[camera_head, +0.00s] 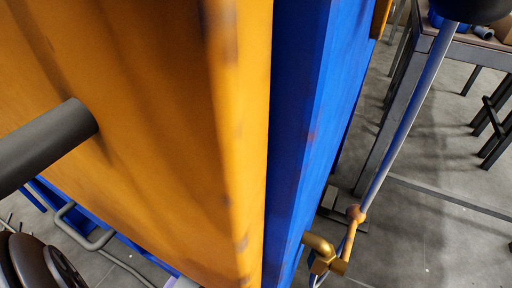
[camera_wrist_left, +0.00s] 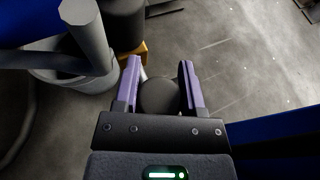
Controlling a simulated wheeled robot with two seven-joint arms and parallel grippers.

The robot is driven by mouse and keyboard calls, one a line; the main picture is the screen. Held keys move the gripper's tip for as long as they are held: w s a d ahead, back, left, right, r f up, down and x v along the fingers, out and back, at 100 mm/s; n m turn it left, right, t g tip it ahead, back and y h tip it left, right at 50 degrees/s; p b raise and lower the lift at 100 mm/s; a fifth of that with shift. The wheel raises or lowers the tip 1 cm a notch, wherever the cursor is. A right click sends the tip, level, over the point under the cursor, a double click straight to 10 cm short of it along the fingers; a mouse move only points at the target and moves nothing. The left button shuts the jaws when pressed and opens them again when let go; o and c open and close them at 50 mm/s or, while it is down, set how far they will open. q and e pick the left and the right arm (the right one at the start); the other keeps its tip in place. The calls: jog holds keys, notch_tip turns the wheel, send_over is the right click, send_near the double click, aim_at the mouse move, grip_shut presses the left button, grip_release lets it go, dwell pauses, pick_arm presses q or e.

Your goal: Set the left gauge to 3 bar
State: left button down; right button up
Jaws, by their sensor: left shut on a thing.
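In the left wrist view, my left gripper (camera_wrist_left: 159,82) has its two purple fingers on either side of a dark round knob (camera_wrist_left: 160,98) and is shut on it. What the knob is attached to is hidden. In the head view, only a small pale purple patch shows at the bottom edge, perhaps part of this gripper. No gauge face can be made out in either view, so no reading shows. My right gripper is in neither view.
A large orange panel (camera_head: 150,170) and a blue panel (camera_head: 305,130) fill the head view's middle. A grey bar (camera_head: 50,143) crosses at left. Right of the panels are a brass fitting (camera_head: 322,252), a slanted metal rod (camera_head: 405,120) and a table (camera_head: 465,50). Grey floor lies beyond.

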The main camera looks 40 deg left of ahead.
pick_arm(q)
jog(key=shift+f+m+h, duration=0.1)
jog(key=shift+m+h, duration=0.4)
jog(key=shift+h, duration=0.1)
jog(key=m+h, duration=0.1)
jog(key=m+g+h+b, duration=0.1)
jog(key=m+h, duration=0.1)
jog(key=shift+s+d+g+b, duration=0.15)
jog(key=shift+d+g+b, duration=0.1)
jog(key=shift+g+b, duration=0.15)
jog(key=shift+m, duration=0.3)
jog(key=shift+c, duration=0.9)
grip_release()
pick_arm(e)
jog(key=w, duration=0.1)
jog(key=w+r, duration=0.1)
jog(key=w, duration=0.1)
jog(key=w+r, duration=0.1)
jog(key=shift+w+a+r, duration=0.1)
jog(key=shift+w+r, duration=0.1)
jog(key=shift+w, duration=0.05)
